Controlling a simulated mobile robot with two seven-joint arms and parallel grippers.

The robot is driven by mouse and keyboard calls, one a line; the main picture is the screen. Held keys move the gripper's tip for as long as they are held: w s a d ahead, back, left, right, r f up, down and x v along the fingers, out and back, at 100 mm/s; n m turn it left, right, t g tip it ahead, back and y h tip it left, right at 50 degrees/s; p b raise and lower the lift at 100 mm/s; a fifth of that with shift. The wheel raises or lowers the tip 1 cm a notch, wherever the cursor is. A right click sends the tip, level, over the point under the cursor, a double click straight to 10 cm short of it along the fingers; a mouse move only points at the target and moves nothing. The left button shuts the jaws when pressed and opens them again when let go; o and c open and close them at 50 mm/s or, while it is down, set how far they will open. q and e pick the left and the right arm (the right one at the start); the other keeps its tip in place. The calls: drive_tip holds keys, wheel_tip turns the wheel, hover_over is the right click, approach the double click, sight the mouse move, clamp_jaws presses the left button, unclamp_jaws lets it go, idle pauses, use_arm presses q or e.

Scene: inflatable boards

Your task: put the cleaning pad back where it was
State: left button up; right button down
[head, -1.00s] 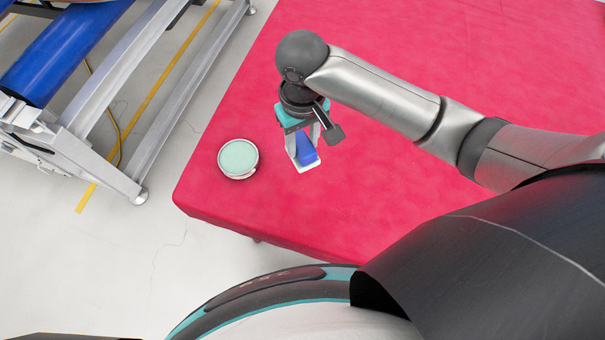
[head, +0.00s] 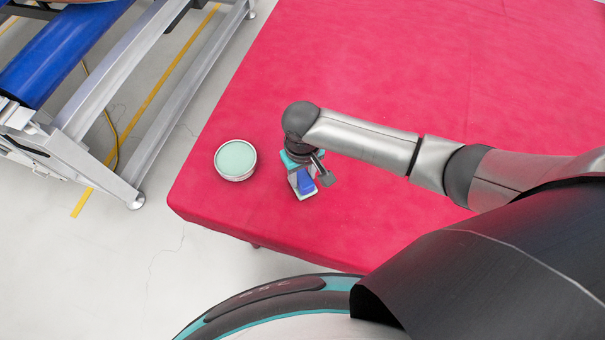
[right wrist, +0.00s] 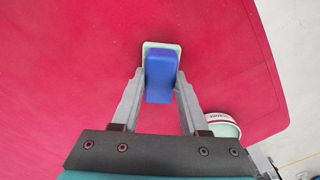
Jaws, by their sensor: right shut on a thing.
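The cleaning pad (head: 307,186) has a blue block handle on a pale, whitish-green base. My right gripper (head: 301,179) is shut on its blue handle, low over the red-covered table near the front edge. In the right wrist view the blue handle of the pad (right wrist: 161,78) sits between the two grey fingers of the gripper (right wrist: 160,82), with the pale base showing beyond it. I cannot tell whether the base touches the cloth. My left gripper is not in view.
A round tin (head: 235,160) with pale green contents stands left of the pad, near the table's left corner. The red table (head: 400,60) is otherwise clear. A metal frame with a blue roller (head: 62,50) stands on the floor at the left.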

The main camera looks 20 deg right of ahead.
sight(302, 177)
drive_tip(key=shift+c, duration=2.1)
unclamp_jaws()
wheel_tip(302, 177, up, 12)
drive_tip(key=p, duration=0.2)
drive_tip(key=shift+p, duration=0.3)
